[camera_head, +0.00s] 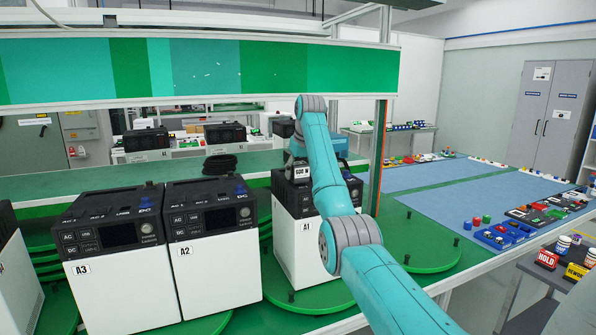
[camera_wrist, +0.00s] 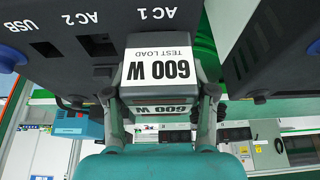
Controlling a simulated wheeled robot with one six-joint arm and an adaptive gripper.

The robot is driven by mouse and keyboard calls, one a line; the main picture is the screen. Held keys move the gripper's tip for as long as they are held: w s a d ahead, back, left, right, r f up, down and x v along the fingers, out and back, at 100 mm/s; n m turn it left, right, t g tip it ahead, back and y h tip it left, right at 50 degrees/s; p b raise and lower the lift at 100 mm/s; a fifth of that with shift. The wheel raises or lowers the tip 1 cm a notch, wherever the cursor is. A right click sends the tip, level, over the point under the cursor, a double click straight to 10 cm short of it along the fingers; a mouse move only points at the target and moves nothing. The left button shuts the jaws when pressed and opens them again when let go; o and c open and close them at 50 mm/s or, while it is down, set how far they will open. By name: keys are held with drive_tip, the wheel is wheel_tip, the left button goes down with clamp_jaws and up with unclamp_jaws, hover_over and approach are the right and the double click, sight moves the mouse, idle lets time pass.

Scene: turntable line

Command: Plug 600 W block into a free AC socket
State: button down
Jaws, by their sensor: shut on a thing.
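The 600 W block (camera_wrist: 160,88) is a dark box with white "600 W" and "TEST LOAD" labels. It sits between the fingers of my gripper (camera_wrist: 163,102), which is shut on it. In the wrist view the block is right at the dark panel of power station A1 (camera_wrist: 80,18), just below the "AC 1" lettering and covering the socket area there. I cannot tell whether it is seated or only close. The AC 2 socket (camera_wrist: 96,45) shows beside the block, uncovered. In the head view, the block (camera_head: 299,175) is at A1's top (camera_head: 292,235), partly behind my arm.
Stations A2 (camera_head: 215,275) and A3 (camera_head: 115,300) stand left of A1 on green turntables. Another dark unit (camera_wrist: 265,45) stands close on the right in the wrist view. A blue mat (camera_head: 440,210) with small parts lies at right.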

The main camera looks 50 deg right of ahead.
drive_tip(key=shift+c, duration=1.4)
unclamp_jaws()
drive_tip(key=shift+f, duration=0.1)
drive_tip(key=shift+v, duration=3.85)
